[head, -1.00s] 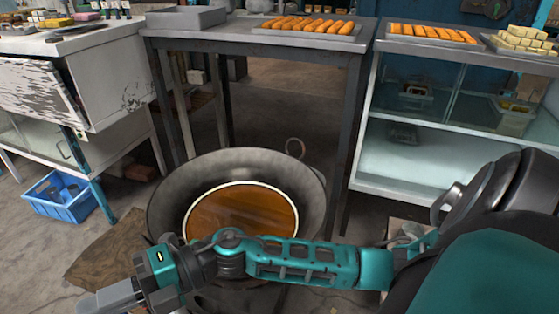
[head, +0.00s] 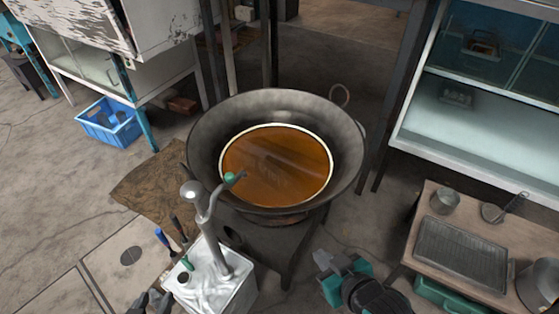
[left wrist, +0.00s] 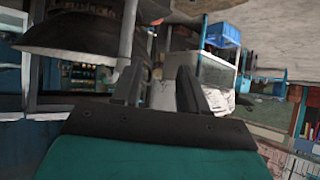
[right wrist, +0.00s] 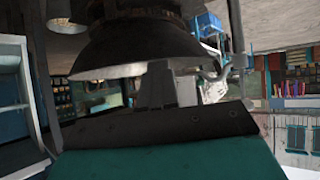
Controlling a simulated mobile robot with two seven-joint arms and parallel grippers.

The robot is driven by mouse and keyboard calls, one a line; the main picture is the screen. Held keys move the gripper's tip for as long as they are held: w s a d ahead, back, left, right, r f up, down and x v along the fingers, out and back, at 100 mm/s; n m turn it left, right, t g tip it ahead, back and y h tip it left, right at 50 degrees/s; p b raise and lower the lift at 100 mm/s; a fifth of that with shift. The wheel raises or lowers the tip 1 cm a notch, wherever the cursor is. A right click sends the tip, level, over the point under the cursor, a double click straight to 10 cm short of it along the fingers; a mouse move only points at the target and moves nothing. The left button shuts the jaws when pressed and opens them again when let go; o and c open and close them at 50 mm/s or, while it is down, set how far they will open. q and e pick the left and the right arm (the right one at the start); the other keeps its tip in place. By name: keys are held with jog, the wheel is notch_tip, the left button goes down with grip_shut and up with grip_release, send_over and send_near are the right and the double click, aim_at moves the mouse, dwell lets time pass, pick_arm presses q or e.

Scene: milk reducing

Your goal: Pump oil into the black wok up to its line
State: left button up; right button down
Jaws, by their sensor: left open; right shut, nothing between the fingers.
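The black wok (head: 205,125) stands in the middle of the head view, holding amber oil (head: 275,168). A pale ring line (head: 325,150) runs around the edge of the oil, which appears to reach it. A metal oil can (head: 220,288) with a hand pump (head: 215,240) stands at the wok's lower left; its green-tipped spout (head: 231,179) hangs over the wok's near left rim. My left gripper (head: 150,301) is open and empty, left of the can; its fingers (left wrist: 158,88) stand apart. My right gripper (head: 328,262) is shut and empty, in front right of the wok; its fingers (right wrist: 157,85) are together.
A low table (head: 420,268) with a wire rack (head: 462,252) and metal pots is at the right. A glass cabinet (head: 470,150) stands behind it. A blue crate (head: 110,124) and flattened cardboard (head: 150,190) lie on the floor at left. Tools stick up beside the can.

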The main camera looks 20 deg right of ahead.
pick_arm(q)
jog(key=shift+h, duration=0.6)
jog(key=w+d+f+b, duration=0.1)
jog(key=b, duration=0.2)
jog(key=d+f+b, duration=0.1)
jog(key=b, duration=0.3)
jog(key=shift+w+d+f, duration=0.25)
jog(key=shift+w+d, duration=0.15)
pick_arm(e)
notch_tip(320, 180, down, 11)
jog(key=shift+f, duration=0.2)
jog(key=shift+f, duration=0.1)
